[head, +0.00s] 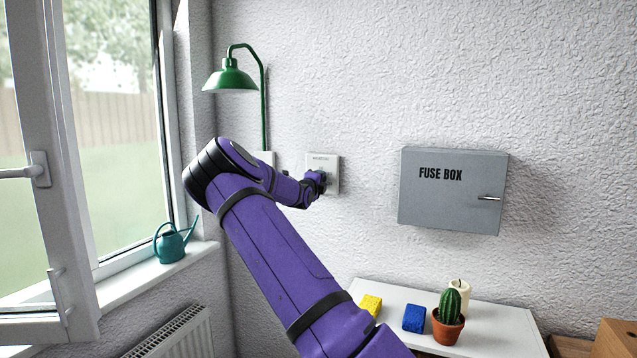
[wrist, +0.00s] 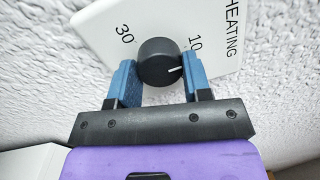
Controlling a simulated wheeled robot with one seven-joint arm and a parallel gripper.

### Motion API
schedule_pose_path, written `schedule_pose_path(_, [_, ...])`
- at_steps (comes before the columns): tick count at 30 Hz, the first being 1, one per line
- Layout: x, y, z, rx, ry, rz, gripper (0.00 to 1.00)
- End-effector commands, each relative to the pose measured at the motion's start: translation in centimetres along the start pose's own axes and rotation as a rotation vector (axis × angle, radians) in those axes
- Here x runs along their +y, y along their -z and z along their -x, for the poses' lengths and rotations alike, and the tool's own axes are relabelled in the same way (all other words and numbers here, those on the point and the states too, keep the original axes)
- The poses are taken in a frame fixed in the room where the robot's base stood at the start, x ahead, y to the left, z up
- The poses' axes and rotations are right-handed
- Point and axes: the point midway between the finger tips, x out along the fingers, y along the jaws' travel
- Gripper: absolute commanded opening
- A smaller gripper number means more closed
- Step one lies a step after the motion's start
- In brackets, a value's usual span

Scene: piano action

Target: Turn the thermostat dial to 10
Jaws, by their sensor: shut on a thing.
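The thermostat is a white wall plate (head: 323,160) with printed lettering, and in the wrist view its plate (wrist: 100,22) shows "HEATING", "30" and "10". Its round black dial (wrist: 157,58) sits between the two numbers. A white pointer line on the dial's face points right, on the side of the 10; I cannot tell whether it lines up exactly. My gripper (wrist: 160,80) has its blue fingers shut on the dial, one on each side. In the head view my gripper (head: 322,182) is at the plate's lower part and hides the dial.
A green lamp (head: 231,76) hangs left of the thermostat, and a grey fuse box (head: 452,205) is to the right. The window (head: 110,130) stands open at left. A white shelf (head: 490,335) below holds sponges, a cactus and a candle.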

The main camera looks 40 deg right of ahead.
Motion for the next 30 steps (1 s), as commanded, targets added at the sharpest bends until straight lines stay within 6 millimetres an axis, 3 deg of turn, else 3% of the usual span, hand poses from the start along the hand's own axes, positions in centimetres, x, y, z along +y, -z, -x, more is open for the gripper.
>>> schedule_pose_path(14, [0.10, -0.09, 0.05, -0.002, -0.003, 0.017, 0.21])
schedule_pose_path(15, [0.11, -0.09, 0.05, -0.002, -0.003, 0.017, 0.47])
schedule_pose_path(18, [0.09, -0.08, 0.05, -0.002, -0.003, 0.016, 0.70])
schedule_pose_path(30, [0.02, -0.09, 0.80, -0.002, -0.002, 0.014, 0.70])
